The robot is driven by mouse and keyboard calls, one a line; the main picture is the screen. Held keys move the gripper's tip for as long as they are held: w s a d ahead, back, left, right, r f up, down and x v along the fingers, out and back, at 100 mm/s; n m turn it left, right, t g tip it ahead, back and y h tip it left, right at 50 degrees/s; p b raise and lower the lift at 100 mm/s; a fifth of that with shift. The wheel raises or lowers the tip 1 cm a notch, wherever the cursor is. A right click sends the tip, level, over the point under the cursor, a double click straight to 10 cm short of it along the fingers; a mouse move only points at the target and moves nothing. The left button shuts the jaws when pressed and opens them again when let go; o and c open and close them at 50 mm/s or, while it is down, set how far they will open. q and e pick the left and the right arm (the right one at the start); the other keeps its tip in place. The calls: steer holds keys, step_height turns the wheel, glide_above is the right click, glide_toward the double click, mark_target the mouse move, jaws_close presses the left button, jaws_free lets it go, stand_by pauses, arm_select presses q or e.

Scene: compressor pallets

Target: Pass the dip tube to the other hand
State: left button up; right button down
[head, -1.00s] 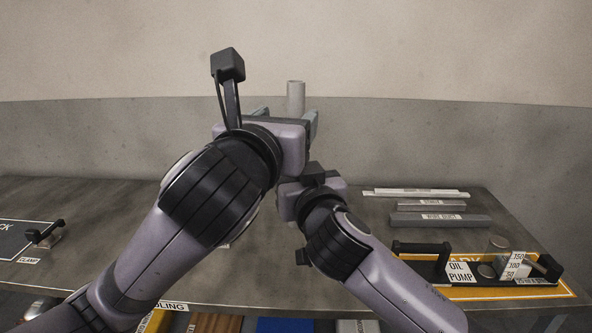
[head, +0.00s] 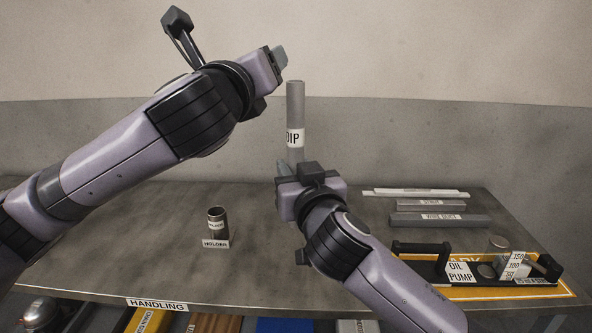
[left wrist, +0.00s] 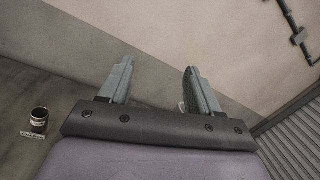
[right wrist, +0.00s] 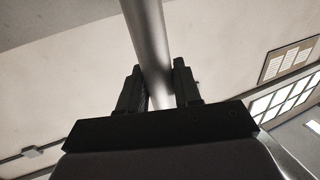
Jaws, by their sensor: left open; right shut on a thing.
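The dip tube (head: 295,110) is a grey cylinder with a white label reading DIP. It stands upright above the table in the head view. My right gripper (head: 290,168) is shut on its lower part, and the right wrist view shows the tube (right wrist: 147,35) between the fingers (right wrist: 160,90). My left gripper (head: 280,58) is up and to the left of the tube's top, apart from it. In the left wrist view its fingers (left wrist: 160,85) are spread with nothing between them.
A small dark cup labelled HOLDER (head: 217,222) stands on the table (head: 130,230) left of centre. At the right lie several grey bars (head: 440,220) and an orange-edged tray (head: 500,292) with an oil pump label. The table's left-middle is mostly clear.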

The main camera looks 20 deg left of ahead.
arm_select(q)
steer(key=w+a+n+t+y, duration=0.1)
steer(key=w+a+n+y, duration=0.25)
steer(key=a, duration=0.55)
steer(key=s+d+f+m+t+h, duration=0.1)
steer(key=d+f+m+h, duration=0.15)
steer(key=f, duration=0.45)
steer(key=s+d+f+m+t+h, duration=0.1)
steer(key=s+d+f+m+h, duration=0.1)
steer(key=d+f+m, duration=0.3)
steer(key=s+a+f+n+g, duration=0.15)
steer(key=s+f+n, duration=0.25)
steer(key=f, duration=0.8)
steer(key=s+a+f+n+g, duration=0.1)
steer(key=s+f+n+g, duration=0.3)
steer(key=f, duration=0.8)
steer(key=s+d+f+n+g+h, duration=0.1)
steer(key=s+d+f+n+g, duration=0.1)
steer(key=s+f+n, duration=0.6)
steer(key=s+d+f+n+g+h, duration=0.1)
steer(key=s+f+n+g, duration=0.3)
steer(key=s+f+n, duration=0.5)
step_height(320, 180, down, 5)
steer(key=d+n, duration=0.1)
steer(key=n, duration=0.6)
steer(key=shift+s+r+h, duration=0.15)
steer(key=shift+s+h, duration=0.1)
steer(key=shift+h, duration=0.15)
